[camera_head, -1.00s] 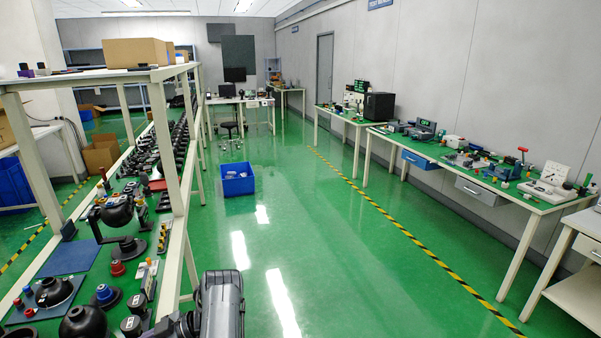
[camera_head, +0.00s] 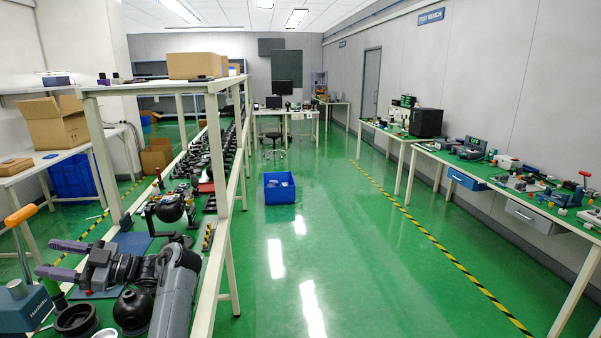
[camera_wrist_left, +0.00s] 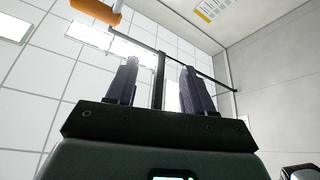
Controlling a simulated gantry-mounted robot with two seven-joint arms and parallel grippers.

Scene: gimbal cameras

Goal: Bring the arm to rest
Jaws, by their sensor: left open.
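My left gripper (camera_head: 45,257) has two purple fingers, spread apart and empty. In the head view it points left over the near end of the left bench, right of an orange lever handle (camera_head: 21,215). In the left wrist view the fingers (camera_wrist_left: 158,66) stand apart, with white ceiling and a dark frame behind them. An orange cylinder (camera_wrist_left: 95,10) shows at the top left there. My left arm (camera_head: 178,290) reaches up from the bottom of the head view, beside the shelf post. My right gripper is not in view.
A blue and grey press (camera_head: 22,305) stands at the lower left, close to the gripper. Dark round gimbal parts (camera_head: 133,308) lie below the wrist. A white shelf frame (camera_head: 212,200) rises right of the arm. The green floor (camera_head: 350,270) is open beyond, with a blue crate (camera_head: 279,190).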

